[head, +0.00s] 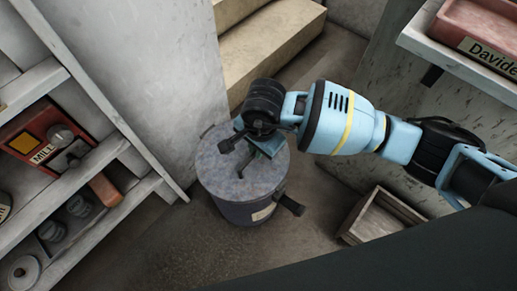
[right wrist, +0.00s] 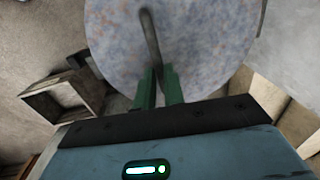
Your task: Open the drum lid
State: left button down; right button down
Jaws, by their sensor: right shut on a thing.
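The drum (head: 238,212) is a dark grey cylinder with a pale label on its side, standing on the floor. Its round, mottled grey lid (head: 215,167) lies flat on top; no gap shows at its rim. The lid also fills the top of the right wrist view (right wrist: 205,40), with a dark bar handle (right wrist: 150,35) across it. My right gripper (head: 245,164) is over the lid from above. Its two green fingers (right wrist: 159,88) are shut on the near end of the handle. My left gripper is not in view.
A shelf unit (head: 95,90) with a red mill box (head: 40,140) stands at the left. A wooden crate (head: 385,215) lies on the floor right of the drum. Stone steps (head: 265,45) rise behind it. A shelf with a red tray (head: 480,30) is upper right. Floor in front is clear.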

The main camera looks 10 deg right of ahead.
aim_at(248, 154)
jog(key=w+a+r+g+h, duration=0.1)
jog(key=w+a+r, duration=0.3)
jog(key=r, duration=0.3)
jog(key=shift+w+r+b, duration=0.3)
jog(key=shift+w+r, duration=0.05)
jog(key=shift+w, duration=0.5)
jog(key=shift+a, duration=0.1)
jog(key=c, duration=1.6)
grip_release()
jog(key=shift+a+f, duration=0.1)
jog(key=shift+f, duration=0.05)
jog(key=shift+c, duration=0.2)
jog(key=shift+o, duration=0.8)
jog(key=shift+w, duration=0.1)
